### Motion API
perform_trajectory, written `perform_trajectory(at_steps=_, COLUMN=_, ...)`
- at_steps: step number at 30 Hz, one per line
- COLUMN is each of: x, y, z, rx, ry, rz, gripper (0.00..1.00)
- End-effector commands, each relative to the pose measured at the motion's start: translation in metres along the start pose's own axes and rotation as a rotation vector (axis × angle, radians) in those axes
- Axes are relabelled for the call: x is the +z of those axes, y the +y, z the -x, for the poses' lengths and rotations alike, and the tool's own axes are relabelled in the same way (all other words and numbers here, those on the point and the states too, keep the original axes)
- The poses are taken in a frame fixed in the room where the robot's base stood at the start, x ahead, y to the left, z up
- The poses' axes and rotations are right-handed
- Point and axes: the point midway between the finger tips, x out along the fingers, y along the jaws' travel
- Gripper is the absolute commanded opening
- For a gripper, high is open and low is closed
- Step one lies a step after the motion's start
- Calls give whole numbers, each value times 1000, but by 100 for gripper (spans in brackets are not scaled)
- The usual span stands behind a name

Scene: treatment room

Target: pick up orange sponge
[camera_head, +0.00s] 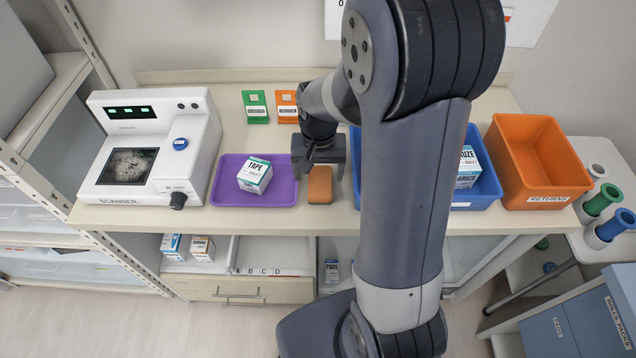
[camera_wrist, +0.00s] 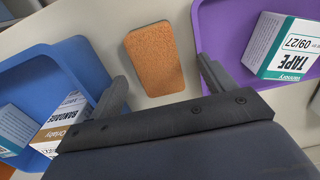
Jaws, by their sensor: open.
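The orange sponge (camera_head: 320,185) lies on the cream counter near its front edge, between the purple tray and the blue bin. It also shows whole in the wrist view (camera_wrist: 154,58), flat and apart from the fingers. My gripper (camera_head: 322,172) is above and just behind the sponge in the head view. In the wrist view my gripper (camera_wrist: 163,75) is open, with one finger on each side of the sponge's outline and nothing held. The right finger overlaps the purple tray's edge in that view, and the left finger is near the blue bin.
The purple tray (camera_head: 225,180) with a TAPE box (camera_head: 255,175) is left of the sponge. The blue bin (camera_head: 487,187), partly hidden by my arm, holds boxes. An orange RETURNS bin (camera_head: 535,150) stands right. A white scanner (camera_head: 195,145) stands left. Green (camera_head: 257,107) and orange (camera_head: 286,106) holders stand behind.

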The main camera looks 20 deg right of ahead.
Motion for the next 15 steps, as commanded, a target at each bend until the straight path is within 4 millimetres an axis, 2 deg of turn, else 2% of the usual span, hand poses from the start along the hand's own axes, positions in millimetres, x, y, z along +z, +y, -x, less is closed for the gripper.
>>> perform_trajectory(at_steps=7, x=1, y=-2, z=-32, rx=2, ry=-5, rz=0, gripper=78)
perform_trajectory(at_steps=15, x=0, y=-2, z=-41, rx=0, ry=-1, rz=0, gripper=78)
